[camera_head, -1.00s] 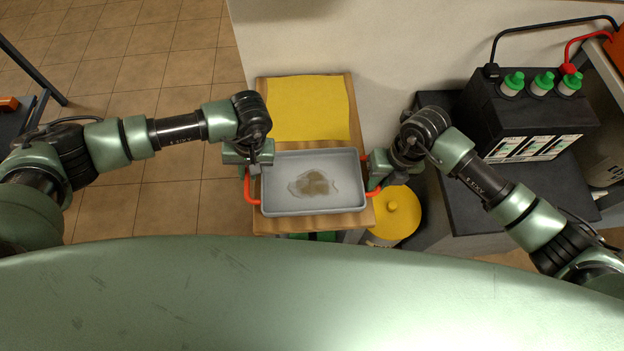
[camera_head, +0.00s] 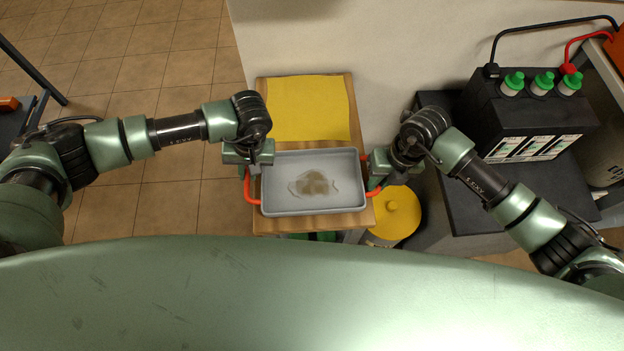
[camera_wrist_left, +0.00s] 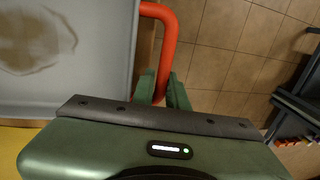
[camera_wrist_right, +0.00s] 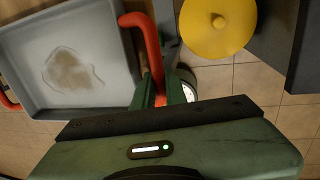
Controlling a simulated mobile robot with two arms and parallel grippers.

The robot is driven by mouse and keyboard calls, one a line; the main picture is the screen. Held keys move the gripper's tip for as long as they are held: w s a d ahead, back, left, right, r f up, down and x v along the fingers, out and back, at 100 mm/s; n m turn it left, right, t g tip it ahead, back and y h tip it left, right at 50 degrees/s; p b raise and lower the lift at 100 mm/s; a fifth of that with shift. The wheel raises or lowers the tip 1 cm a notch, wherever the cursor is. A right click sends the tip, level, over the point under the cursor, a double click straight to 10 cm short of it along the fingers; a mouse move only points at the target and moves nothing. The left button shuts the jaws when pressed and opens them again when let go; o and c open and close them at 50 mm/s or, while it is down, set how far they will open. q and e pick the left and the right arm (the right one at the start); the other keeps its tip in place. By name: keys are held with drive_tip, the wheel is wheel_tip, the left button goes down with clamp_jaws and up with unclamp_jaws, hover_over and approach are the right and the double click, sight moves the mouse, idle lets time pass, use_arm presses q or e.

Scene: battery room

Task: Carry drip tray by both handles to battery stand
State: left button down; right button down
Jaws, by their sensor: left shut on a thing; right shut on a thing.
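The drip tray (camera_head: 335,201) is a shallow grey tray with a red handle on each short side. A brownish puddle lies in its middle. It is over the front part of a wooden table; I cannot tell whether it touches the top. My left gripper (camera_head: 248,175) is shut on the left red handle, also seen in the left wrist view (camera_wrist_left: 167,50). My right gripper (camera_head: 376,183) is shut on the right red handle, which shows in the right wrist view (camera_wrist_right: 150,45). The battery stand (camera_head: 470,205), dark-topped, is at the right and bears a black battery (camera_head: 525,115).
A yellow sheet (camera_head: 308,107) lies on the wooden table (camera_head: 262,226) behind the tray. A yellow-lidded bin (camera_head: 398,213) stands between table and stand. Black and red cables (camera_head: 570,45) run above the green-capped battery. The stand's front top is clear.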

use_arm(q)
drive_tip(key=shift+w+a+r, duration=0.1)
drive_tip(key=shift+a, duration=0.1)
use_arm(e)
drive_tip(key=shift+d, duration=0.1)
